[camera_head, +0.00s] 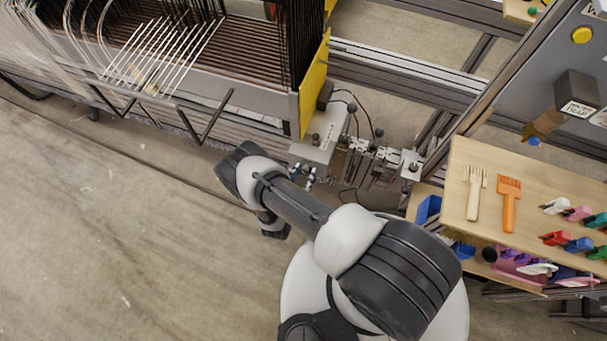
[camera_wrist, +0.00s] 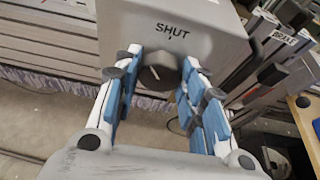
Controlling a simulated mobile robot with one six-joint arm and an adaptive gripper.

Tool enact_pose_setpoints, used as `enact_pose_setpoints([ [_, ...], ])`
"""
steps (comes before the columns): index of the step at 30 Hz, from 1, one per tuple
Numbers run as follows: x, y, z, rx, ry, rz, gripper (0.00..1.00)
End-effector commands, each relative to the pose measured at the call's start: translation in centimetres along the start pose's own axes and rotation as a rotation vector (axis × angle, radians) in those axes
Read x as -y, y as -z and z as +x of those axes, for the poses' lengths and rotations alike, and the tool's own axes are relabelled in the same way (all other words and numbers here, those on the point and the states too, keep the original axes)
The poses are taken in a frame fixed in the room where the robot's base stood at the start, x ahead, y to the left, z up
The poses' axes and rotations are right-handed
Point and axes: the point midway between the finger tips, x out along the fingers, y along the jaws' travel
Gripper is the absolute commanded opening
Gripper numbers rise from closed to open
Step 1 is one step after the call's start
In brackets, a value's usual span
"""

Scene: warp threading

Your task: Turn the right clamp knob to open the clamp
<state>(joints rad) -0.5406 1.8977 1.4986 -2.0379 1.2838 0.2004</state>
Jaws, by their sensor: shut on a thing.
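The clamp knob (camera_wrist: 158,74) is dark and round with a pale pointer line. It sits on the front of a grey housing (camera_wrist: 165,18), below the printed word "SHUT" and a short mark. The pointer looks turned away from that mark. My gripper (camera_wrist: 156,88) has blue-padded fingers on both sides of the knob and is shut on it. The knob itself is hidden there.
A yellow panel (camera_head: 314,85) stands beside the housing, next to the loom's dark threads. A wooden shelf (camera_head: 460,215) to the right holds a pale comb (camera_head: 475,192), an orange comb (camera_head: 509,200) and several coloured clips. Open floor lies at the left.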

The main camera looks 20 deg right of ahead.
Motion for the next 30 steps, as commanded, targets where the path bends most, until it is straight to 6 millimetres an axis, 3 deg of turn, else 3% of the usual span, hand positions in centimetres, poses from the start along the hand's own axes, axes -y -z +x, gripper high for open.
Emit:
enact_pose_setpoints([
  [7,-0.04,0.0,0.0,0.0,-0.001,0.0,0.14],
  [19,-0.18,-0.01,0.01,0.002,0.031,-0.076,0.14],
  [30,-0.36,0.14,0.04,0.001,0.146,-0.352,0.14],
])
